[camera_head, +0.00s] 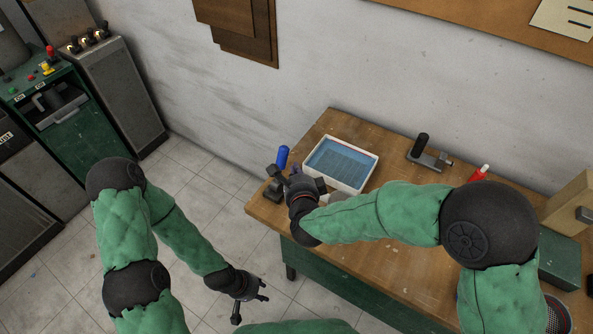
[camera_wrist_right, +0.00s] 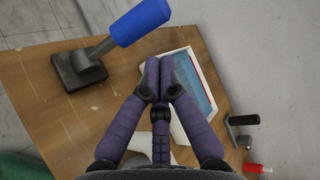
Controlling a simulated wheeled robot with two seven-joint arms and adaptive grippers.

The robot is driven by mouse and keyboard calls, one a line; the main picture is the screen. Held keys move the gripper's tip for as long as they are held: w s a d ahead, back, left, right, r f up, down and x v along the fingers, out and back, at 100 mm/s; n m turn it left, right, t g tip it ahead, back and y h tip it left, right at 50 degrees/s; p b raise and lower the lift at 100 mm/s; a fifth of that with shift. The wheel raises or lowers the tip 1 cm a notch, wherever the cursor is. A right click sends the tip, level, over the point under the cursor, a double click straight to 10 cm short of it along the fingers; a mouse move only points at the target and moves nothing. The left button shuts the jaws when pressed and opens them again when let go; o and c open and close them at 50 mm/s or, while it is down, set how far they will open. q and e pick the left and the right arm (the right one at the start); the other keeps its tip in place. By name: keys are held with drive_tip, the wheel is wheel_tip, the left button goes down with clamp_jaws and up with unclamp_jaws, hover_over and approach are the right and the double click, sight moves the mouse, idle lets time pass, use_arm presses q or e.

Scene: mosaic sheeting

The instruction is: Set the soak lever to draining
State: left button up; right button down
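A lever with a blue grip (camera_head: 282,158) and a dark base stands at the table's left end, left of the tray. Its blue grip (camera_wrist_right: 140,22) tilts up to the right in the right wrist view, above the dark base (camera_wrist_right: 80,70). My right gripper (camera_head: 296,170) is just right of this lever, partly hidden by its own wrist. In the wrist view its fingers (camera_wrist_right: 158,78) meet at the tips with nothing seen between them, apart from the lever. My left gripper (camera_head: 254,303) hangs over the floor, fingers spread and empty. No lever label is readable.
A white tray (camera_head: 374,166) with blue contents sits right of the blue lever. A black-handled lever (camera_head: 421,147) and a red-bodied item (camera_head: 478,174) stand farther right on the wooden table (camera_head: 400,275). Green and grey machines (camera_head: 75,115) stand at the left; floor lies between.

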sight(280, 155)
drive_tip(key=x, duration=0.7)
drive_tip(key=shift+b, duration=0.45)
drive_tip(key=shift+w, duration=0.1)
drive_tip(key=s+a+n+t+b, duration=0.1)
drive_tip(key=b, duration=0.3)
drive_tip(key=s+a+r+n+t+b, duration=0.1)
drive_tip(key=s+t+b, duration=0.1)
drive_tip(key=b, duration=0.2)
drive_tip(key=s+a+n+t+b, duration=0.1)
drive_tip(key=s+t+b, duration=0.1)
drive_tip(key=b, duration=0.1)
drive_tip(key=shift+a+r+b, duration=0.15)
drive_tip(key=shift+a+b, duration=0.2)
drive_tip(key=shift+b, duration=0.05)
drive_tip(key=shift+s+a+b, duration=0.55)
drive_tip(key=shift+s+b, duration=0.1)
drive_tip(key=shift+s, duration=0.1)
drive_tip(key=shift+s+a+b, duration=0.5)
drive_tip(key=shift+s+b, duration=0.1)
drive_tip(key=shift+s, duration=0.15)
drive_tip(key=shift+f, duration=0.3)
